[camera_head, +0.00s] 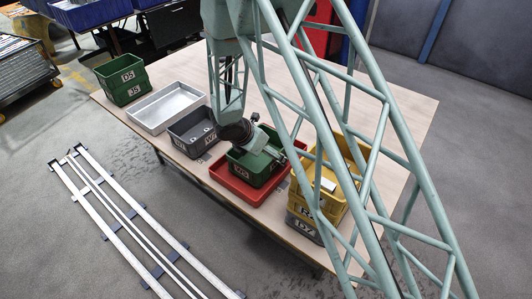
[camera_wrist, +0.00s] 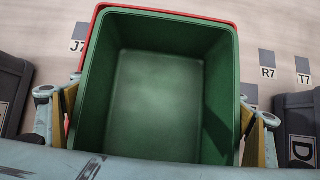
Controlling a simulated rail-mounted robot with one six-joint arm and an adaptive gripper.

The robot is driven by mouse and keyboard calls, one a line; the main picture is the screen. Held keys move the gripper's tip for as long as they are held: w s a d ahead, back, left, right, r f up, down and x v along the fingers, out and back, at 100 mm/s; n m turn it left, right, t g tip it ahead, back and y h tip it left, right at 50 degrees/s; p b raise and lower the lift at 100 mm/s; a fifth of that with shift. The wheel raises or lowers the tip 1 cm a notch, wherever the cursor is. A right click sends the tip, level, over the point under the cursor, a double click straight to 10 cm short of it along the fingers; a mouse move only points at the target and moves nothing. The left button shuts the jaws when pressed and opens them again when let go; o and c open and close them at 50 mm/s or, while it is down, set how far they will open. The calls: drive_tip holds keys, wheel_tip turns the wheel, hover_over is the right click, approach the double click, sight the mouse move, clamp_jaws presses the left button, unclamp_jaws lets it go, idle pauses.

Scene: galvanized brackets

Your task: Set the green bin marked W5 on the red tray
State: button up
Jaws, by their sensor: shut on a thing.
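The green bin marked W5 (camera_head: 238,171) is upright over the red tray (camera_head: 222,178), with the tray's rim showing around its base. Whether its base touches the tray floor cannot be told. In the wrist view the empty green bin (camera_wrist: 160,85) fills the middle, and a strip of red tray (camera_wrist: 190,14) shows along its far and left edges. My gripper (camera_head: 262,143) is at the bin from above. In the wrist view my gripper (camera_wrist: 159,128) has one finger on each side of the bin, shut on it. My arm hides part of the bin's far side.
Left along the table (camera_head: 405,120) stand a grey bin (camera_head: 180,131), a silver tray (camera_head: 148,117) and another green bin (camera_head: 112,92). Close on the right, a yellow bin (camera_head: 301,197) is stacked on a grey bin (camera_head: 300,228). Floor rails (camera_head: 100,205) lie in front.

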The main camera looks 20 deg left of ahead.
drive_tip(key=shift+f, duration=0.1)
drive_tip(key=o, duration=0.8)
drive_tip(key=shift+r, duration=0.25)
drive_tip(key=p+v, duration=0.2)
drive_tip(key=v, duration=0.9)
drive_tip(key=shift+s+a+r+p, duration=0.15)
drive_tip(key=shift+s+r+p, duration=0.1)
drive_tip(key=shift+r+p, duration=0.05)
idle(0.4)
